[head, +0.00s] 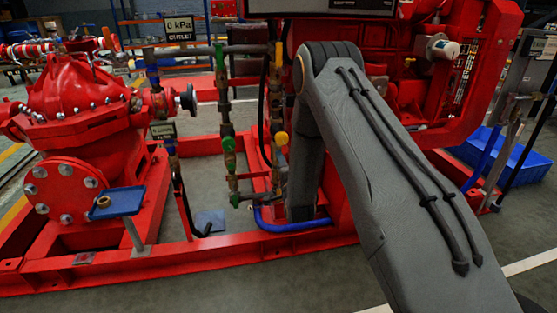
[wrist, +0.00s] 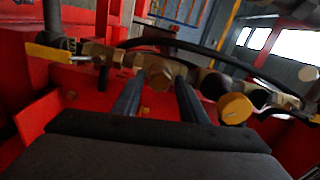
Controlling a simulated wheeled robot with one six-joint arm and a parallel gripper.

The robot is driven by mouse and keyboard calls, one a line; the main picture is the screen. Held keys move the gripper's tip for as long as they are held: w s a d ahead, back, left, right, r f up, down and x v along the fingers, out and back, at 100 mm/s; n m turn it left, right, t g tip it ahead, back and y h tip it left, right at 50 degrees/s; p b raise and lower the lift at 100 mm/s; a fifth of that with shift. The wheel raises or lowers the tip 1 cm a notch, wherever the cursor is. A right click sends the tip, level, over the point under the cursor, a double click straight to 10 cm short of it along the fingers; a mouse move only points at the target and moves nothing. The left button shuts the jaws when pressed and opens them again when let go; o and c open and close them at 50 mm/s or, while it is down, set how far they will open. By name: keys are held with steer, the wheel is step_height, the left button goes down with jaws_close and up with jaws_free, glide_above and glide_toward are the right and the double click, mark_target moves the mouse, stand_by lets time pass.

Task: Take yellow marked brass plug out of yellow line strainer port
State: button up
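In the wrist view the two dark fingers of my gripper (wrist: 159,80) are apart. A brass hex-shaped fitting (wrist: 159,74) shows between and just beyond the fingertips, with gaps on both sides. It looks like the plug in its strainer port, but I cannot make out a yellow mark on it. It sits on a row of brass pipe fittings (wrist: 100,52). A round yellow knob (wrist: 235,108) is right of the fingers. In the head view my arm hides the gripper and the plug.
A yellow handle (wrist: 48,53) lies left in the wrist view, and a black hose arches behind the fittings. In the head view a small blue tray (head: 126,207) on a post holds a brass ring (head: 103,201). Valved pipes (head: 224,130) stand left of my arm.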

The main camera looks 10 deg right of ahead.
steer(key=shift+m, duration=0.6)
jaws_close()
steer(key=shift+f+p, duration=0.1)
steer(key=shift+p, duration=0.2)
stand_by(0.4)
steer(key=n, duration=2.4)
steer(key=shift+s, duration=0.1)
